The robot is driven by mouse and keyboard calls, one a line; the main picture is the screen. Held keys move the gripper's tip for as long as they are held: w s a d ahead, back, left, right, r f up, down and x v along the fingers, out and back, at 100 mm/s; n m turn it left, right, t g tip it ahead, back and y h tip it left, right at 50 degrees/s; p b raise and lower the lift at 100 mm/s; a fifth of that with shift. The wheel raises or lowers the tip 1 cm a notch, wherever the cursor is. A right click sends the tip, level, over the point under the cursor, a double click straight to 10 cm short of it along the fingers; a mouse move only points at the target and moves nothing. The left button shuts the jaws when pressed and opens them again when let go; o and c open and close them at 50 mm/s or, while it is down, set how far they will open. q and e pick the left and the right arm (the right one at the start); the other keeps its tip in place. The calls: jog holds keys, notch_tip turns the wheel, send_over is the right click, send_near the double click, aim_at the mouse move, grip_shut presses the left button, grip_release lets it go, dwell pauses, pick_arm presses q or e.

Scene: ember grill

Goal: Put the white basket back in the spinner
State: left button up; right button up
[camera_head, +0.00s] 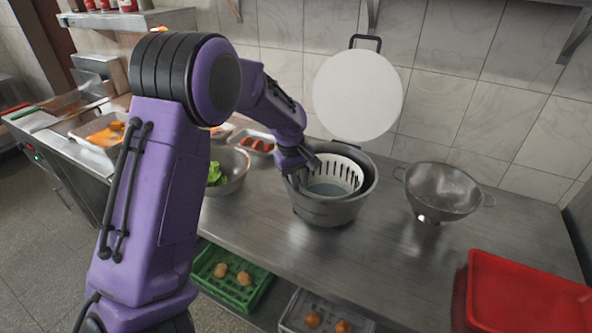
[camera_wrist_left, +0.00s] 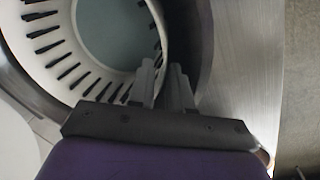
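The white slotted basket (camera_head: 346,171) sits inside the grey spinner bowl (camera_head: 325,213) on the steel counter. It sits off-centre, with a wide dark gap to the bowl wall on its right; I cannot tell whether it rests on the bottom. My left gripper (camera_head: 303,172) reaches over the bowl's left rim. In the left wrist view, the fingers (camera_wrist_left: 164,84) are close together, one on each side of the white basket wall (camera_wrist_left: 82,74), with the wall pinched between them. The grip point is partly hidden by the fingers. My right gripper is not in view.
A round white disc (camera_head: 357,95) with a dark handle stands against the tiled wall behind the bowl. A steel colander (camera_head: 442,191) is to the right, a red tray (camera_head: 525,300) at front right. A bowl with greens (camera_head: 233,177) stands left. Counter before the colander is clear.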

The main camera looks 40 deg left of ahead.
pick_arm(q)
notch_tip(320, 180, up, 11)
jog(key=s, duration=0.1)
jog(key=shift+s+a+b, duration=0.3)
jog(key=shift+s+a, duration=0.05)
